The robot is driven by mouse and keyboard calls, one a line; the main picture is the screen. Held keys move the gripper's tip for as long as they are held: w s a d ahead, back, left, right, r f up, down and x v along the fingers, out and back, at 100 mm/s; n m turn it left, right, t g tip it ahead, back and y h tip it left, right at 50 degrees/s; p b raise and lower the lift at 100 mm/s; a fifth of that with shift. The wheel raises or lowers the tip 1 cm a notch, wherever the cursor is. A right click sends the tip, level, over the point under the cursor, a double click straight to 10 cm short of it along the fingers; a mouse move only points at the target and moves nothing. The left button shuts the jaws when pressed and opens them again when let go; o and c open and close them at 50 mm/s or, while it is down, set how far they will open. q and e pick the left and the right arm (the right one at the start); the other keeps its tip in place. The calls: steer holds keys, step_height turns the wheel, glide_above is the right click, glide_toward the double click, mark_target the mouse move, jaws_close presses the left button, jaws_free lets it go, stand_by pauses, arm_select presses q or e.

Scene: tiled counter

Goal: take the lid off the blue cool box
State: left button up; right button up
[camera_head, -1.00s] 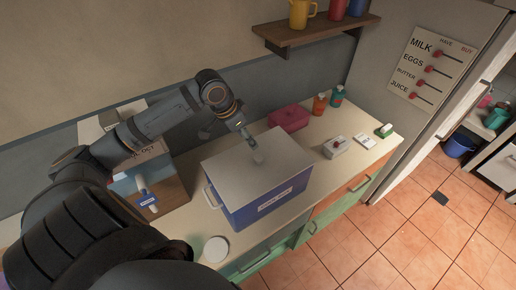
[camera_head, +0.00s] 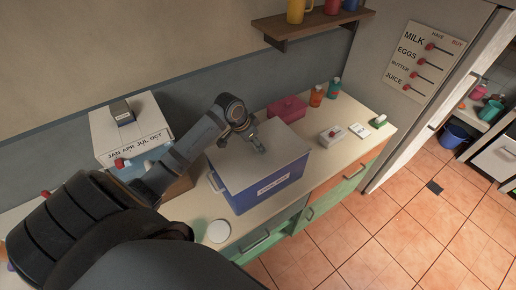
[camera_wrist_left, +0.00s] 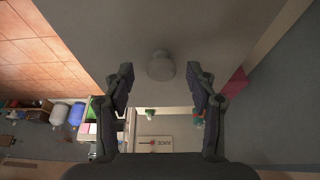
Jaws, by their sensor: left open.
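The blue cool box (camera_head: 262,192) stands on the counter with its flat grey lid (camera_head: 238,170) on top. The lid also fills the upper part of the left wrist view (camera_wrist_left: 110,25). A round grey knob (camera_wrist_left: 161,66) stands up from the lid. My left gripper (camera_head: 258,147) is over the lid. In the left wrist view its fingers (camera_wrist_left: 159,80) are open on either side of the knob, with a gap on both sides. In the head view the gripper largely hides the knob. My right gripper is not in view.
A pink box (camera_head: 288,108) is behind the cool box. A white disc (camera_head: 218,231) lies in front. A white calendar box (camera_head: 130,130) stands at left.

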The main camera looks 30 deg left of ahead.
arm_select(q)
steer(key=shift+w+f, duration=0.2)
steer(key=shift+f, duration=0.25)
steer(key=c, duration=1.1)
jaws_close()
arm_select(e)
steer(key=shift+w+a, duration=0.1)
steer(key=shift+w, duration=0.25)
